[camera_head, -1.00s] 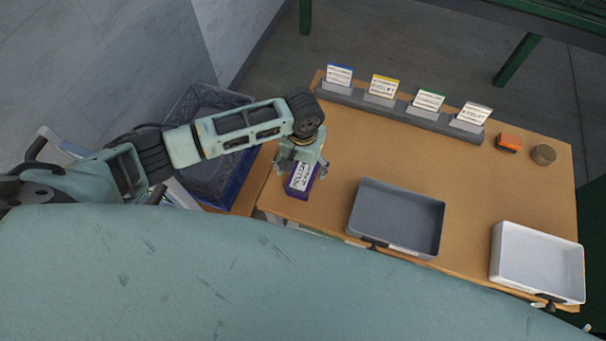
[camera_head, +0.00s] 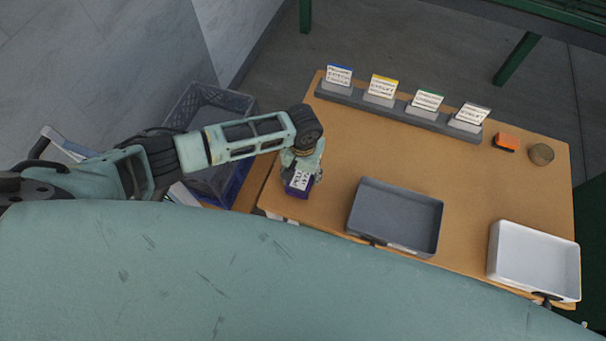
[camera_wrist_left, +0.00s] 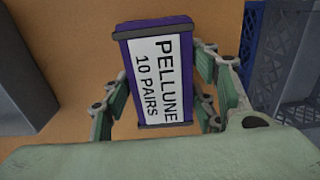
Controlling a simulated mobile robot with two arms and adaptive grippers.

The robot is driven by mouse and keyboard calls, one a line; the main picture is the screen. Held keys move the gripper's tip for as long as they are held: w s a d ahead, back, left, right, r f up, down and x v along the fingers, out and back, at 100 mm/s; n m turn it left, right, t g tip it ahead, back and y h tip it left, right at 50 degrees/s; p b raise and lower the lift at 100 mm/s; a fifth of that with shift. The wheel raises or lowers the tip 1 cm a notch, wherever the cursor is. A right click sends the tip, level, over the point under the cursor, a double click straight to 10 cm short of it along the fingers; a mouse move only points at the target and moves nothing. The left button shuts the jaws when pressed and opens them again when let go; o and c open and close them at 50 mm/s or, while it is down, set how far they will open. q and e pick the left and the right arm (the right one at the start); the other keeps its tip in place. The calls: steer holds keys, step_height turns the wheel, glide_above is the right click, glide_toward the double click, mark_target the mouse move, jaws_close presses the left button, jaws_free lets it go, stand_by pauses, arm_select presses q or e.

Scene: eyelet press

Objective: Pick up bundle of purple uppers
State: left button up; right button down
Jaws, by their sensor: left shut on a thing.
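The bundle of purple uppers (camera_head: 299,183) is a purple block with a white label, at the left front part of the wooden table. In the left wrist view the fingers of the left gripper (camera_wrist_left: 160,95) lie along both long sides of the bundle. I cannot tell whether the bundle touches the table. My right gripper is not in view.
A grey tray (camera_head: 362,232) stands right of the bundle, and a white tray (camera_head: 493,255) at the right front. A rack (camera_head: 390,107) with several label cards runs along the back. An orange block (camera_head: 507,142) and a round tin (camera_head: 541,154) are back right. A crate (camera_head: 240,104) stands left of the table.

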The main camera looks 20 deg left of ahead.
arm_select(q)
steer(key=c, duration=0.6)
steer(key=shift+r, duration=0.15)
